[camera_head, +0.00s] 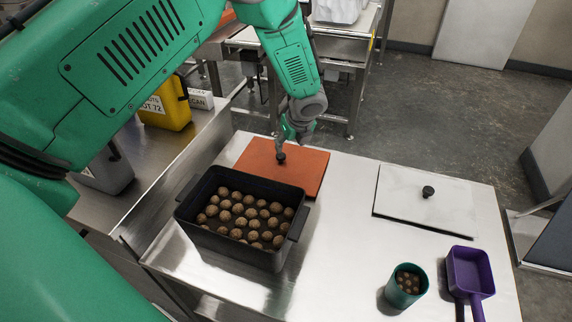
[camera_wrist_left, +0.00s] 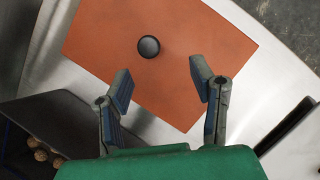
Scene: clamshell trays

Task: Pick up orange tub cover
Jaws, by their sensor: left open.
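The orange tub cover (camera_head: 309,169) lies flat on the metal table behind the black tub, with a round black knob (camera_head: 280,157) on top. In the left wrist view the orange cover (camera_wrist_left: 225,50) fills the upper middle, and its knob (camera_wrist_left: 149,47) is in front of and between the lines of my fingers. My left gripper (camera_head: 292,138) is above the cover near the knob. In the left wrist view my left gripper (camera_wrist_left: 160,88) is open and empty, its two fingers wide apart. My right gripper is not in view.
The black tub (camera_head: 187,212) of brown balls stands in front of the orange cover. A white cover with a black knob (camera_head: 428,191) lies at right. A teal cup (camera_head: 395,293) and purple scoop (camera_head: 478,284) are at the front right. The table middle is clear.

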